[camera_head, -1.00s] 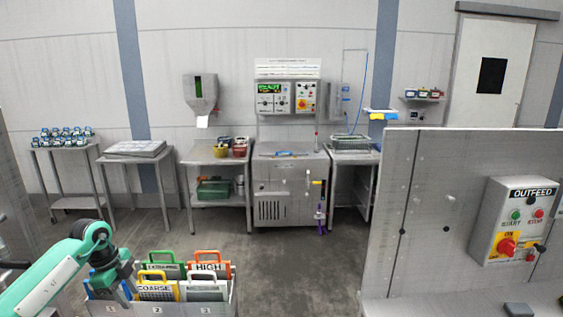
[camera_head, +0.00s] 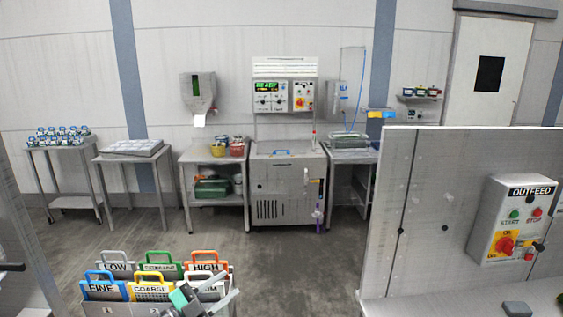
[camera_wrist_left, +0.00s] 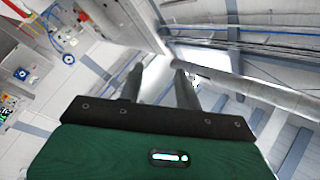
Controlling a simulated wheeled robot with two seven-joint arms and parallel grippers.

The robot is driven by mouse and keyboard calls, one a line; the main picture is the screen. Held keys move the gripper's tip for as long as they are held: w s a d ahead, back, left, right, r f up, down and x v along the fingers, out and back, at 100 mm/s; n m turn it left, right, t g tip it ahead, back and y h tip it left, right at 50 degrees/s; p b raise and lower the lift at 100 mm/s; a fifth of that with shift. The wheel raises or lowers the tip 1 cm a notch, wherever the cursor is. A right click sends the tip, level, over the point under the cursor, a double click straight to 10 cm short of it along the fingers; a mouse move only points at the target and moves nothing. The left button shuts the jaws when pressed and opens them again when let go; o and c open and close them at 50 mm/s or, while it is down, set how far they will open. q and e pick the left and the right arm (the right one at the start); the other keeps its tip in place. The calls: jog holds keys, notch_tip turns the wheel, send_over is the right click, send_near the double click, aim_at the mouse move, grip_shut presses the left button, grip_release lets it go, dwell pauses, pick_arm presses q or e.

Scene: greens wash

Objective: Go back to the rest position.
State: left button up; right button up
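My left gripper (camera_head: 222,302) is low in the head view, in front of the lower right part of a rack of labelled cards. Its green body is at the picture's bottom edge. In the left wrist view, its two grey fingers (camera_wrist_left: 158,80) stand apart with nothing between them. Beyond them are blurred walls and pipes, seen at a tilt. My right gripper is not in view.
The card rack (camera_head: 150,309) holds several coloured plates, close to my left gripper. A grey partition (camera_head: 400,230) with an OUTFEED box (camera_head: 512,220) stands on the right. Tables and a steel machine (camera_head: 288,187) line the back wall. The floor between is open.

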pick_arm(q)
jog(key=s+a+f+n+t+y, duration=0.2)
jog(key=s+a+f+n+y, duration=0.85)
jog(key=n+y, duration=0.65)
jog(key=s+d+f+m+g+h, duration=0.1)
jog(key=s+f+g, duration=0.5)
jog(key=s, duration=0.5)
jog(key=s+f+g+h, duration=0.1)
jog(key=s+f+g, duration=0.45)
jog(key=s, duration=0.65)
notch_tip(320, 180, down, 34)
jog(key=s+g+b, duration=0.1)
jog(key=g+b, duration=0.1)
jog(key=s+a+f, duration=0.3)
jog(key=s+f, duration=1.5)
jog(key=f, duration=0.1)
jog(key=shift+s+a+g+b, duration=0.15)
jog(key=shift+s+g+b, duration=0.15)
jog(key=shift+g, duration=0.15)
